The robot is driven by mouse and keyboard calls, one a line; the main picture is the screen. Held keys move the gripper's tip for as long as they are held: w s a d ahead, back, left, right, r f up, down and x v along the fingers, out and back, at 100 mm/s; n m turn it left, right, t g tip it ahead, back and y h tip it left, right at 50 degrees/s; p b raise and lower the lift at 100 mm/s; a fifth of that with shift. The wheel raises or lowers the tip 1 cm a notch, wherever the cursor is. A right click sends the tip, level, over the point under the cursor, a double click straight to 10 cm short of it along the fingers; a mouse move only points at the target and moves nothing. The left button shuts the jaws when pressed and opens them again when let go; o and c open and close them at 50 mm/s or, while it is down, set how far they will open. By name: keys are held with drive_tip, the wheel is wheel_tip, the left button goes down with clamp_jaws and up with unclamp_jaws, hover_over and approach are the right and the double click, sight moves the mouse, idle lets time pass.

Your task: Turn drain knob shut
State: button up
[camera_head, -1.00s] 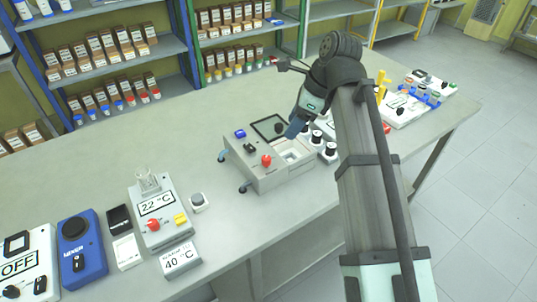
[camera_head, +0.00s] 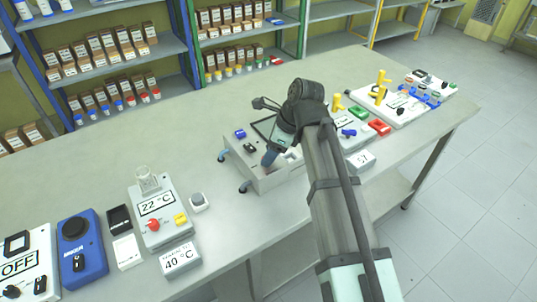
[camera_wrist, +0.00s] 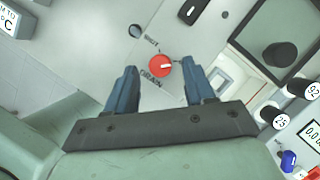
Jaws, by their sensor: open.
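The red drain knob (camera_wrist: 160,66) sits on a pale panel in the wrist view, between the fingertips and slightly beyond them. Its white mark points right in that view. The word SHUT is printed above left of it and DRAIN below it. My gripper (camera_wrist: 161,76) is open, with one blue finger on each side of the knob and a gap to each. In the head view my gripper (camera_head: 268,159) is over the front of the grey reactor box (camera_head: 262,182) and hides the knob. Whether the fingers touch the panel cannot be told.
A dark square plate (camera_wrist: 275,38) with a black knob and a pale recessed basin (camera_wrist: 235,75) lie right of the red knob.

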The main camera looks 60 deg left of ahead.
drive_tip(key=shift+x, duration=0.9)
clamp_jaws()
drive_tip(key=shift+n, duration=0.4)
drive_tip(key=n, duration=0.1)
drive_tip(key=n+h, duration=0.1)
drive_tip(key=n, duration=0.1)
drive_tip(key=n+g, duration=0.1)
drive_tip(key=shift+w+a+n+h, duration=0.15)
drive_tip(key=shift+a+n+h, duration=0.15)
drive_tip(key=shift+h, duration=0.1)
drive_tip(key=n+h, duration=0.2)
drive_tip(key=n, duration=0.4)
drive_tip(key=shift+n+h, duration=0.3)
drive_tip(key=shift+n, duration=0.1)
